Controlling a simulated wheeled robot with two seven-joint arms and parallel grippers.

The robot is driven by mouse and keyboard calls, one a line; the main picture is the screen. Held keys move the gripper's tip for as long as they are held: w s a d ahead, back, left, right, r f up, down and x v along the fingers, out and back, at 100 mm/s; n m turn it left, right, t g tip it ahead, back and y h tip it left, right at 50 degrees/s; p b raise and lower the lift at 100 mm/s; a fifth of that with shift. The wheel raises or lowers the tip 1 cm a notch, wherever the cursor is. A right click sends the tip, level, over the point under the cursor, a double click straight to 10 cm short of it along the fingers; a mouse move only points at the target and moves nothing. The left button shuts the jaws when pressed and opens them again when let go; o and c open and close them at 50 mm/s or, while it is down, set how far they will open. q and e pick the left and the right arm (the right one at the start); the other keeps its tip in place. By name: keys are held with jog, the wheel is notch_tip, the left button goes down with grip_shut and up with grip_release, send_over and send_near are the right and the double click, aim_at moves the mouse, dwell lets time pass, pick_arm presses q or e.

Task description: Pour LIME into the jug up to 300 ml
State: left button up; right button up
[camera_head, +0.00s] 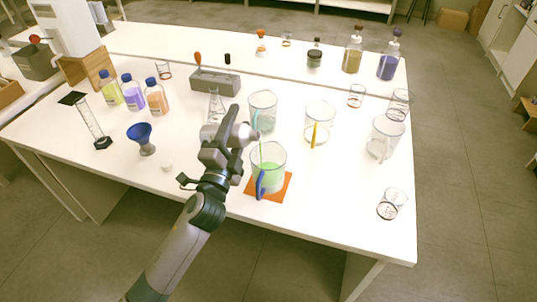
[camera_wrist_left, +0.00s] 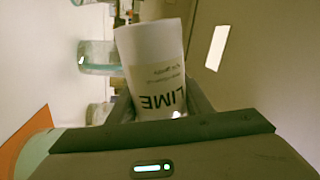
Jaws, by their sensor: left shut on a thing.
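My left gripper (camera_head: 226,146) is shut on the LIME bottle (camera_wrist_left: 153,65), whose pale label reads LIME in the left wrist view. In the head view the bottle (camera_head: 243,132) is tipped over above the jug (camera_head: 280,160) and partly hidden by the gripper. A thin green stream (camera_head: 260,150) falls from its mouth into the jug. The jug is clear with a blue handle and stands on an orange mat (camera_head: 286,185). Green liquid (camera_head: 270,176) fills its lower part; scale marks are too small to read. My right gripper is not in view.
Clear jugs with cyan (camera_head: 262,108), yellow (camera_head: 319,125) and white (camera_head: 384,138) handles stand behind and to the right. A blue funnel (camera_head: 140,134), a measuring cylinder (camera_head: 92,125) and several bottles (camera_head: 132,92) stand at left. The table front right of the mat is mostly clear.

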pick_arm(q)
jog(key=shift+s+d+r+m+h+p, duration=0.15)
jog(key=shift+d+r+m+h+p, duration=0.25)
jog(key=shift+m+p, duration=0.55)
dwell(2.6)
jog(key=shift+d+p, duration=0.1)
jog(key=shift+p, duration=0.3)
dwell(4.0)
